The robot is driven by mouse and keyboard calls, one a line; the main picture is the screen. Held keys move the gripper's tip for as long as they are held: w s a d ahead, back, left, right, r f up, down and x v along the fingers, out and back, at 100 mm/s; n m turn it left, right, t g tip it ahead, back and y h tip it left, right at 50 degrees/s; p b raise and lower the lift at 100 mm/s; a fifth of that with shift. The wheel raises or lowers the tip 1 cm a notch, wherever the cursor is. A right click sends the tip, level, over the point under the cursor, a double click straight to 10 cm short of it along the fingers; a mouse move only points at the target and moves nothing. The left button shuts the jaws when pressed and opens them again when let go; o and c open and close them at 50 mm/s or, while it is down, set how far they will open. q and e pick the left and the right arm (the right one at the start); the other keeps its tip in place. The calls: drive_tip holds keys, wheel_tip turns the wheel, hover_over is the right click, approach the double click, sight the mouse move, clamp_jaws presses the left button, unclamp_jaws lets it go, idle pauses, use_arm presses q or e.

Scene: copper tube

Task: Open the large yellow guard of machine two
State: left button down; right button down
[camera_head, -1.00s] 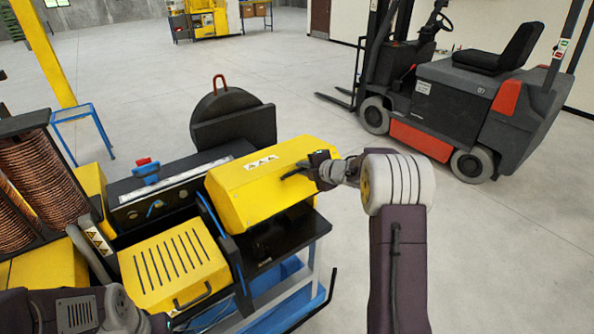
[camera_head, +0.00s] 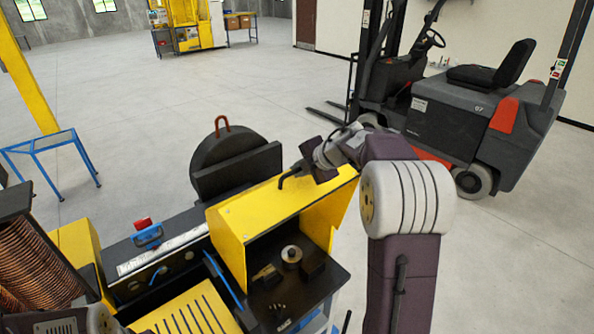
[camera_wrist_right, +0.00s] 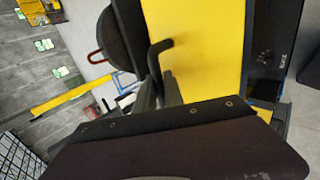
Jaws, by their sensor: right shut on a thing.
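The large yellow guard (camera_head: 262,208) of the machine is swung up, and the dark work area under it is exposed. Its black bar handle (camera_head: 287,179) is at the raised front edge. My right gripper (camera_head: 303,172) is shut on this handle. In the right wrist view the handle (camera_wrist_right: 157,56) runs down between the fingers (camera_wrist_right: 163,92), with the yellow guard face (camera_wrist_right: 205,50) beside it. My left arm shows only in part at the lower left, and its gripper is out of view.
A smaller slotted yellow cover (camera_head: 190,315) lies at the front left. A round black part with a red hook (camera_head: 222,155) stands behind the guard. Copper coils (camera_head: 40,265) are at the left. A forklift (camera_head: 465,125) stands at the back right, with clear floor between.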

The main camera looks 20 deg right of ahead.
drive_tip(key=shift+a+f, duration=0.1)
idle(0.3)
drive_tip(key=c, duration=1.5)
unclamp_jaws()
drive_tip(key=shift+w, duration=0.1)
drive_tip(key=shift+o, duration=0.2)
drive_tip(key=b+v, duration=0.2)
drive_tip(key=v, duration=0.7)
drive_tip(key=shift+w, duration=0.1)
